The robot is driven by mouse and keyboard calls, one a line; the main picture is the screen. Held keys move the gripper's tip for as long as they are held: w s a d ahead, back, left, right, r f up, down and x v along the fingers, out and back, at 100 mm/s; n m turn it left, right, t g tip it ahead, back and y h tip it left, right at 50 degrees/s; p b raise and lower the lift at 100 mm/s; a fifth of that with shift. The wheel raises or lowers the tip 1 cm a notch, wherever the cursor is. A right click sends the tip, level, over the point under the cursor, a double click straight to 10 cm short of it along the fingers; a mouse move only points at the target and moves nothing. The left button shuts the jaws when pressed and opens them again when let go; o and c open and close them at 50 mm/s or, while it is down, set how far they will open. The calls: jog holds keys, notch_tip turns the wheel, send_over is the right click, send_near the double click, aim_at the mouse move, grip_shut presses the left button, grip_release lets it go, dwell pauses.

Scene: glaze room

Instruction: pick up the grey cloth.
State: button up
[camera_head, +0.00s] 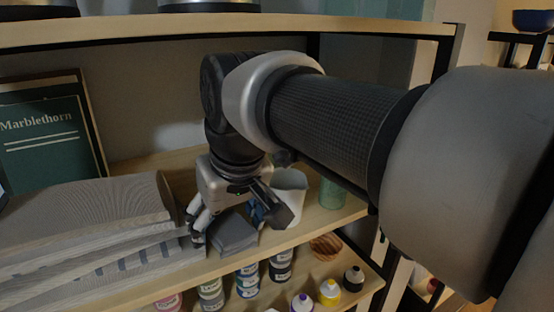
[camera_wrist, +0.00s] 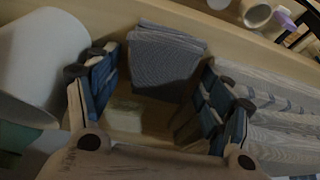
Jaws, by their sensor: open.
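The grey cloth (camera_head: 234,236) is a small folded block lying on the wooden shelf near its front edge. In the wrist view the cloth (camera_wrist: 165,58) lies just beyond and partly between the fingertips. My gripper (camera_head: 228,218) points down over the shelf, behind and above the cloth. In the wrist view my gripper (camera_wrist: 160,75) is open, with one finger on each side and nothing held. I cannot tell whether a finger touches the cloth. In the head view a finger hides part of the cloth's surroundings.
A white cup (camera_head: 290,188) stands close right of my gripper, with a green container (camera_head: 333,192) beyond it. Folded striped grey textiles (camera_head: 90,230) are stacked close on the left. Several paint bottles (camera_head: 247,280) stand below.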

jog(key=shift+c, duration=0.5)
jog(key=shift+s+f, duration=0.1)
jog(key=shift+f, duration=0.05)
jog(key=c, duration=1)
jog(key=shift+c, duration=0.2)
